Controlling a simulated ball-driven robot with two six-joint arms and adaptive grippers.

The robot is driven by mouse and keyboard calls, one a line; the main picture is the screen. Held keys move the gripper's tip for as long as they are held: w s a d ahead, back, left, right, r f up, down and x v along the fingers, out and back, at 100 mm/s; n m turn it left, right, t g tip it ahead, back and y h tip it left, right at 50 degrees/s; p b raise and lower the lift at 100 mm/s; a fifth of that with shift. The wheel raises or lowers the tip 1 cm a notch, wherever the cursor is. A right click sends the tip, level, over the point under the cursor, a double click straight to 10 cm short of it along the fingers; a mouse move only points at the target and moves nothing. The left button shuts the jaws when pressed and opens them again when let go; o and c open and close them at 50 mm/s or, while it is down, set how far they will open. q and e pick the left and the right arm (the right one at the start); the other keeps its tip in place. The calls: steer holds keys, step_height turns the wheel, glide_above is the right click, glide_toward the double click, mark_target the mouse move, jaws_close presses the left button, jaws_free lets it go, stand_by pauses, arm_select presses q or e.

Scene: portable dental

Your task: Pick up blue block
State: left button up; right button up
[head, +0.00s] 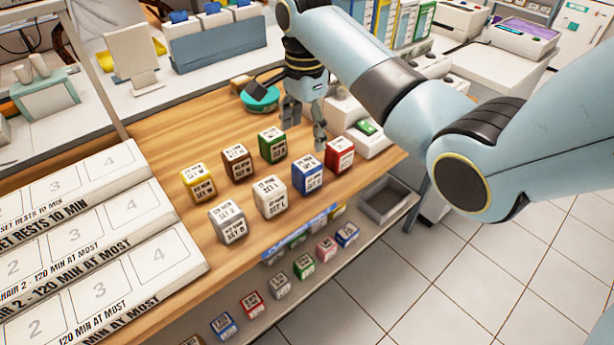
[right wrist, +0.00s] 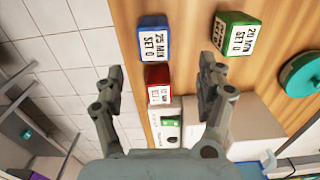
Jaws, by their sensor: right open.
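The blue block (head: 308,174) stands on the wooden table, with white and black lettering on its faces. It is in the front row, between a white block (head: 270,197) and the red block (head: 339,155). It also shows in the right wrist view (right wrist: 154,38), ahead of the fingertips. My right gripper (head: 306,124) hangs above and behind the blue block, near the green and red blocks. In the right wrist view the gripper (right wrist: 160,72) is open and empty, with the red block (right wrist: 158,84) seen between its fingers. My left gripper is not in view.
A green block (head: 272,145), brown block (head: 237,162), yellow block (head: 198,183) and grey-white block (head: 228,223) stand close by. A white device (head: 362,138) lies right of the gripper. A lower shelf (head: 330,262) holds more blocks. White numbered trays (head: 90,250) fill the left.

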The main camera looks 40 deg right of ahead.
mark_target(307, 163)
steer(key=f, duration=0.4)
steer(key=shift+s+d, duration=0.15)
steer(key=shift+d, duration=0.1)
steer(key=shift+s+a+f, duration=0.15)
steer(key=shift+f, duration=1.2)
steer(key=shift+s+a+f, duration=0.1)
steer(key=shift+s+f, duration=0.05)
steer(key=shift+f, duration=1.2)
steer(key=c, duration=1.3)
